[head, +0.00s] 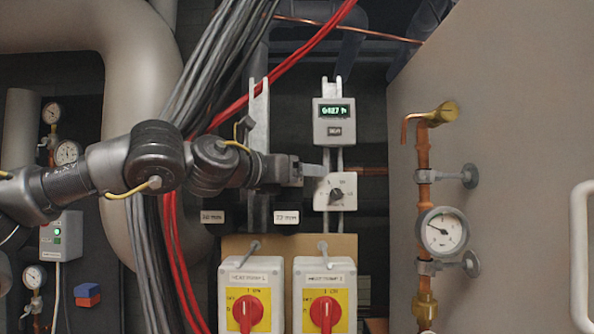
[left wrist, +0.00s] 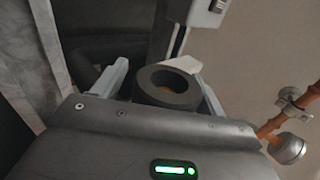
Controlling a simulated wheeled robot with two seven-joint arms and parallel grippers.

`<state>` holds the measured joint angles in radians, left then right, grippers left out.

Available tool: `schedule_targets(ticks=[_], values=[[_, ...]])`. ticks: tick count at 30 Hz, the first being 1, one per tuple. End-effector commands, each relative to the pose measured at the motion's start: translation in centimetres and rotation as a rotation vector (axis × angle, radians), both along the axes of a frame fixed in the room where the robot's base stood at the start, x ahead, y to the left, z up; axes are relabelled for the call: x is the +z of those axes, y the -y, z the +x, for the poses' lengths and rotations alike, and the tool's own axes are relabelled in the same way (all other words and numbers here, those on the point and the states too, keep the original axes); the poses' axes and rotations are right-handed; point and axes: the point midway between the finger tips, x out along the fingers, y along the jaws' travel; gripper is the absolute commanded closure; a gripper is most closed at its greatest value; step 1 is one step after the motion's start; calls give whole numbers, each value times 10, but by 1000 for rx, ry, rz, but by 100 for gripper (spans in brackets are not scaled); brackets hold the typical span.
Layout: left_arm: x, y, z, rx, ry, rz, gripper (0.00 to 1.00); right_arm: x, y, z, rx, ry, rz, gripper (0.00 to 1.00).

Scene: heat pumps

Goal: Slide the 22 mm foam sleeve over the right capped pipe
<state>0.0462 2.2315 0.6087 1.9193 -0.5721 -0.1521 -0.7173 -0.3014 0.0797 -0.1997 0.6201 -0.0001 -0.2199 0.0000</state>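The black foam sleeve (left wrist: 167,87) shows as a thick ring in the left wrist view, with a dark hole facing up. It sits between the two light grey fingers of my left gripper (left wrist: 162,84). A narrow gap shows on its left side, and its lower part is hidden behind the gripper body. In the head view, my left gripper (head: 314,170) is left of the white dial box, above a 22 mm label (head: 286,217); no sleeve is clear there.
The dial box (head: 335,192) and display box (head: 334,122) are close to my left gripper. Two red-knobbed switch boxes (head: 251,295) (head: 324,295) stand below. Grey and red cables (head: 205,85) hang behind the arm. A copper pipe with a gauge (head: 442,232) is at right.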

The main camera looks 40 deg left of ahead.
Motion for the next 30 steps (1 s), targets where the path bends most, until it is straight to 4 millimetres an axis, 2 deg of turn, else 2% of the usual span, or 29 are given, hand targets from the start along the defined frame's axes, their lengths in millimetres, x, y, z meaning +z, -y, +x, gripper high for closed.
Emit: schedule_targets(ticks=[7, 10, 21, 25, 30], values=[[3, 0, -3, 0, 9, -1, 28, -1, 0, 2, 0, 2, 0, 64], [2, -1, -12, -1, 12, -1, 28, -8, 0, 0, 0, 0, 0, 64], [-1, -11, -80, 0, 9, -1, 28, -46, 0, 1, 0, 1, 0, 64], [0, -14, -95, 0, 5, 0, 28, -52, 0, 1, 0, 1, 0, 64], [1, -15, -104, -1, 2, 0, 28, -54, 0, 1, 0, 1, 0, 64]])
